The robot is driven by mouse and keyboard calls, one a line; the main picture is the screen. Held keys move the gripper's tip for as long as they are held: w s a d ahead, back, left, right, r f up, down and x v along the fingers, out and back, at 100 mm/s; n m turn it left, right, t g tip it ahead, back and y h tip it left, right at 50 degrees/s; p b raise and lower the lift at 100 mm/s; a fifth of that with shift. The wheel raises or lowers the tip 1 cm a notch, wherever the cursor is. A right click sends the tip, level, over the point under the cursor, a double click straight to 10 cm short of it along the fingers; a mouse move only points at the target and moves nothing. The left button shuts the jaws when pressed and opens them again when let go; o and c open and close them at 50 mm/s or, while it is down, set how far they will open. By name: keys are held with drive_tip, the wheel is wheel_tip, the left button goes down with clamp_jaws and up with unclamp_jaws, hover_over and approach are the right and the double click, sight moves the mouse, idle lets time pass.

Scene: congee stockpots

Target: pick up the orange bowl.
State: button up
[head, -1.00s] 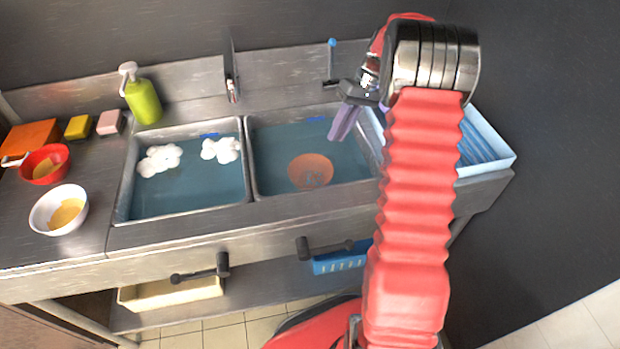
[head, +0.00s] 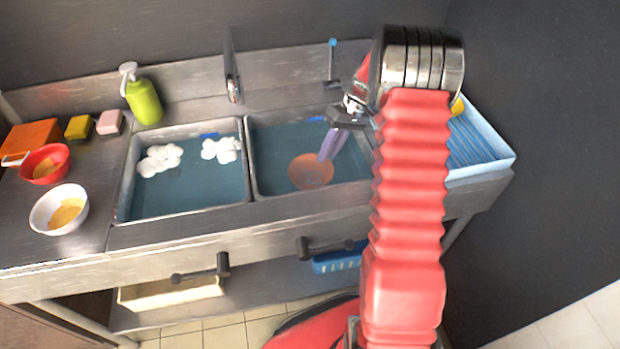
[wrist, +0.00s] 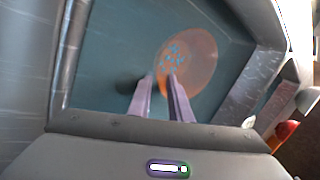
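The orange bowl (head: 303,174) sits in the water of the right sink basin (head: 262,192), with blue specks on it. In the wrist view the bowl (wrist: 199,72) is ahead of the fingers and a little to the right. My gripper (head: 325,159) is over the right basin, its purple fingers pointing down at the bowl's upper right side. In the wrist view my gripper (wrist: 160,74) shows two fingers apart with nothing between them. The right fingertip overlaps the bowl in the picture; the left one is beside its edge. I cannot tell whether either touches it.
The left basin (head: 185,204) holds water and white foam. A red bowl (head: 50,152), a white bowl (head: 45,212), sponges and a green bottle (head: 144,101) stand at the left. A light blue rack (head: 503,163) is at the right. A faucet (head: 233,85) rises behind the basins.

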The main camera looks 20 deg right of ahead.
sight(320, 170)
drive_tip(key=shift+x, duration=2.25)
drive_tip(key=shift+s, duration=0.1)
drive_tip(key=shift+c, duration=0.6)
drive_tip(key=shift+d, duration=0.1)
clamp_jaws()
